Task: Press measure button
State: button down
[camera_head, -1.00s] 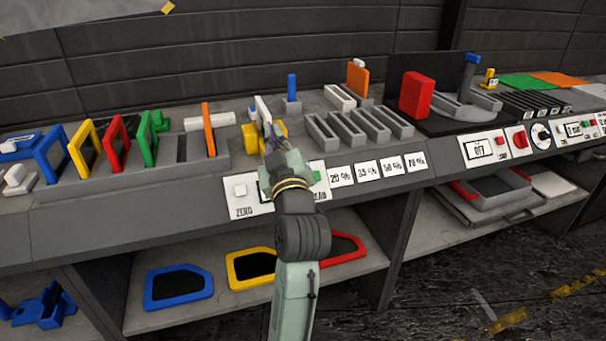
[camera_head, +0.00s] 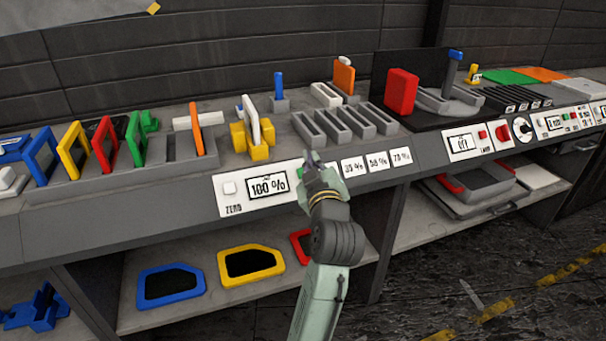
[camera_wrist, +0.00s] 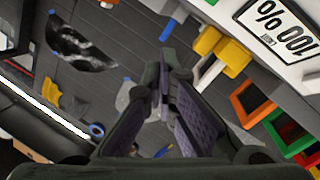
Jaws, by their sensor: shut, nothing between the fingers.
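The white meter panel on the sloped front of the bench has a display (camera_head: 268,186) reading 100 % and a white button (camera_head: 230,188) marked ZERO. A green button (camera_head: 299,173) shows in part at the panel's right end; my gripper hides the rest and any label. My gripper (camera_head: 312,157) is shut and empty, with its fingertips close to the green button; contact cannot be told. A yellow stand (camera_head: 259,151) holding an upright white-edged piece (camera_head: 252,120) is behind the panel. The wrist view shows the shut fingers (camera_wrist: 165,62) and the display (camera_wrist: 279,28) upside down.
Percent label cards (camera_head: 377,162) lie right of my gripper. A grey slotted rack (camera_head: 345,124) stands behind it. Coloured frames (camera_head: 105,143) stand in a rack at the left. More framed panes (camera_head: 250,263) lie on the shelf below.

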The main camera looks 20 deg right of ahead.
jog(key=shift+w+a+f+b, duration=0.1)
jog(key=shift+w+f+b, duration=1.9)
jog(key=shift+w+f, duration=0.8)
jog(key=shift+w+f, duration=0.3)
jog(key=shift+w+f+b, duration=0.35)
jog(key=shift+f, duration=0.05)
jog(key=shift+r, duration=0.1)
dwell(0.3)
jog(key=shift+s+r+p, duration=0.55)
jog(key=shift+s, duration=0.1)
